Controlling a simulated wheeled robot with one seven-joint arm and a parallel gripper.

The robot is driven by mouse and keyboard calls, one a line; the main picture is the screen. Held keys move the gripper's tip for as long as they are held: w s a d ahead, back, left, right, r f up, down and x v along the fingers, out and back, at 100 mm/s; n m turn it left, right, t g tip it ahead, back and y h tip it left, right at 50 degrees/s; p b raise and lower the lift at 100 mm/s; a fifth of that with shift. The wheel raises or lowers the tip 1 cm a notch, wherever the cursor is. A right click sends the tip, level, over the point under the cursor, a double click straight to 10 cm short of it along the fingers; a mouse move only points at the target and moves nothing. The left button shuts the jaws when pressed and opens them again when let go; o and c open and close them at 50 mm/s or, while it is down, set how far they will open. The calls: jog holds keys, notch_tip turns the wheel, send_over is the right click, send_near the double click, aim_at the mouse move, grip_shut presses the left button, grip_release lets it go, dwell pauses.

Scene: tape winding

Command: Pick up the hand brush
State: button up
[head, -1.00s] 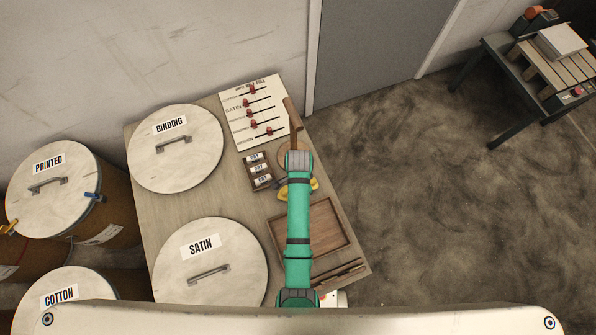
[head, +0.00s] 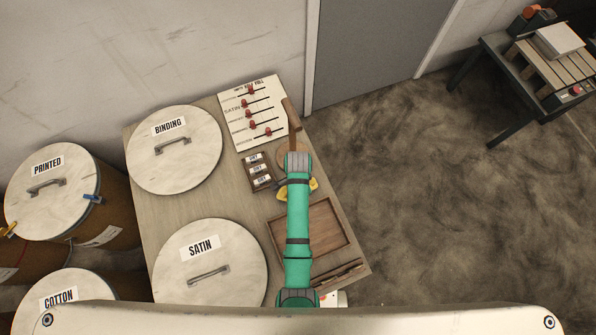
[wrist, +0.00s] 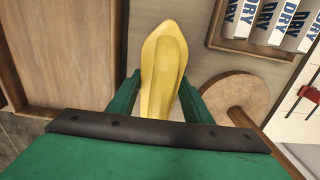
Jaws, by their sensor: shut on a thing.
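A yellow, tapered piece, which I take to be the hand brush (wrist: 163,60), sits between the two green fingers of my gripper (wrist: 160,86) in the wrist view. My gripper is shut on it. Its pointed end extends beyond the fingertips; no bristles show, and its near end is hidden by the gripper body. In the head view my green arm covers most of the yellow piece, and only bits stick out on either side (head: 313,187). I cannot tell whether it touches the table (head: 215,207).
A wooden tray (head: 342,222) and a box of DRY packets (head: 250,162) flank the gripper. A round wooden disc (wrist: 250,92) lies close by, with a brown wooden bar (head: 291,114) beyond. A slider board (head: 232,95) and lidded BINDING (head: 150,165) and SATIN (head: 180,285) drums stand around.

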jog(key=shift+r, duration=0.4)
jog(key=s+a+r, duration=0.6)
jog(key=s+r, duration=0.5)
jog(key=s, duration=0.1)
jog(key=shift+s+r, duration=0.4)
